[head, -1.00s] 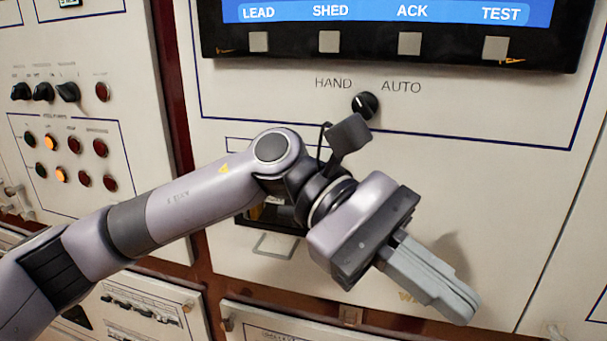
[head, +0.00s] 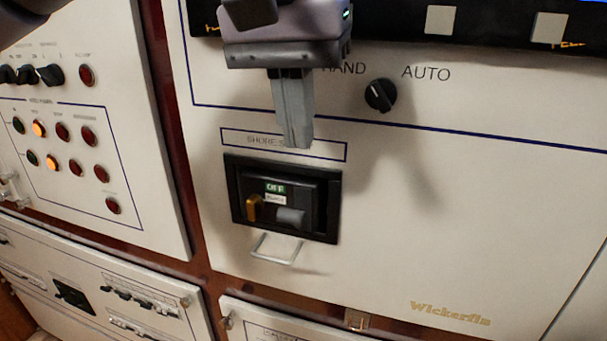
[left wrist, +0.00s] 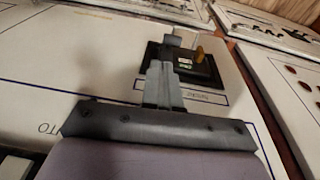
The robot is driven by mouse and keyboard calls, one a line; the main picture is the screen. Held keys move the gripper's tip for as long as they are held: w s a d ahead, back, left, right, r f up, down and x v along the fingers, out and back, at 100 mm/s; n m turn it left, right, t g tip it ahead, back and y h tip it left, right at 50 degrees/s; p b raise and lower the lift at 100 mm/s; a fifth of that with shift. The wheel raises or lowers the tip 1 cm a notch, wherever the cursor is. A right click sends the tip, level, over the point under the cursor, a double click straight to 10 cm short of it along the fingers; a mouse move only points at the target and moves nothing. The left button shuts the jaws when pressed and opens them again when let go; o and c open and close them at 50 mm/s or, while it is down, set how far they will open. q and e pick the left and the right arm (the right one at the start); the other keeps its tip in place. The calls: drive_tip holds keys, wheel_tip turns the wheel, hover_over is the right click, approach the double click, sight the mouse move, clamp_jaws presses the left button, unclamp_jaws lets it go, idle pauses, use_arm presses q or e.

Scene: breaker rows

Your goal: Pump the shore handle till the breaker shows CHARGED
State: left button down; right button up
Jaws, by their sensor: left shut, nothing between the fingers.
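The shore breaker (head: 290,197) is a black unit recessed in the cream panel, under a label partly hidden by my gripper. It has a green OFF flag (head: 275,188) with a small white flag under it, too small to read. My left gripper (head: 295,145) is shut and empty, pointing down just above the breaker, apart from the handle. In the left wrist view the gripper (left wrist: 160,65) points toward the breaker (left wrist: 185,65). My right gripper is not in view.
A HAND/AUTO knob (head: 380,95) is right of my gripper. A wire pull (head: 276,249) juts out below the breaker. A panel of lamps and knobs (head: 60,150) stands at the left. The cream panel right of the breaker is bare.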

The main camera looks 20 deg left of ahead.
sight(295, 185)
use_arm(q)
drive_tip(key=shift+w+a+r+y, duration=0.15)
drive_tip(key=shift+a+r+y, duration=0.15)
drive_tip(key=shift+a+r, duration=0.35)
drive_tip(key=f, duration=0.3)
drive_tip(key=w+f, duration=0.1)
drive_tip(key=f, duration=0.2)
drive_tip(key=w+f, duration=0.1)
drive_tip(key=f, duration=0.3)
drive_tip(key=shift+d, duration=0.1)
